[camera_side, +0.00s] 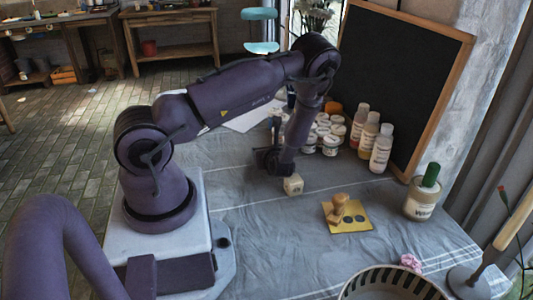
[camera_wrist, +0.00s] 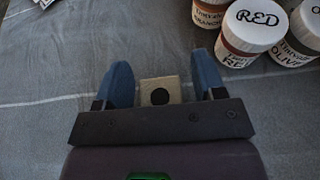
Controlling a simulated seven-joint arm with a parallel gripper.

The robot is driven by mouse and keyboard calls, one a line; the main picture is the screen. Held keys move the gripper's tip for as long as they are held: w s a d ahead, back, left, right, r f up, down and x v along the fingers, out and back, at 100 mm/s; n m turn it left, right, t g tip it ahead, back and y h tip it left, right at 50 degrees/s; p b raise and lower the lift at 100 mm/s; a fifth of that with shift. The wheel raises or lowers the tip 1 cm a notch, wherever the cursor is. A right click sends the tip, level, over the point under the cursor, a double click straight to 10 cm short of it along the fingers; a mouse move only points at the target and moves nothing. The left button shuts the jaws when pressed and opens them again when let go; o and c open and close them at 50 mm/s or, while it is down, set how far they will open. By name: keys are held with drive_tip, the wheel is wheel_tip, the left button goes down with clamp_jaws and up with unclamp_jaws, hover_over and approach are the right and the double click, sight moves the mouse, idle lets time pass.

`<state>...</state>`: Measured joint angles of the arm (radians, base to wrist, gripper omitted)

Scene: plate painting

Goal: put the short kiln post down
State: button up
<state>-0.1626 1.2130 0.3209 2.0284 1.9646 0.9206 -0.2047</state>
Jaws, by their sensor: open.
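The short kiln post (camera_side: 293,185) is a small cream block with a dark round hole. It rests on the grey cloth in the side view, just under the end of my arm. My gripper (camera_side: 287,172) is low over the cloth there. In the wrist view the post (camera_wrist: 160,91) sits between the two blue fingers of my gripper (camera_wrist: 164,76), with a gap showing on both sides. The gripper is open. The lower part of the post is hidden behind the gripper body in the wrist view.
A yellow board (camera_side: 357,223) with a wooden stamp-like piece (camera_side: 340,206) lies to the right. Paint jars (camera_side: 330,146) and bottles (camera_side: 382,150) stand behind, before a framed blackboard (camera_side: 405,75). A striped bowl (camera_side: 395,283) is at the front. Cloth left of the board is clear.

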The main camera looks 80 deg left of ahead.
drive_tip(key=v, duration=1)
drive_tip(key=shift+d+r, duration=0.15)
drive_tip(key=shift+d, duration=0.2)
drive_tip(key=shift+d+r, duration=0.4)
drive_tip(key=shift+d, duration=0.2)
drive_tip(key=s+d+r+n+t+h, duration=0.2)
drive_tip(key=d+r+n+h, duration=0.4)
drive_tip(key=r, duration=0.8)
drive_tip(key=s+d+r+n+t+h, duration=0.3)
drive_tip(key=d+r+n+h, duration=0.4)
drive_tip(key=d+r+n, duration=0.5)
wheel_tip(320, 180, up, 2)
drive_tip(key=shift+s+d+r+t, duration=0.25)
drive_tip(key=shift+s+d, duration=0.2)
drive_tip(key=shift+s, duration=0.4)
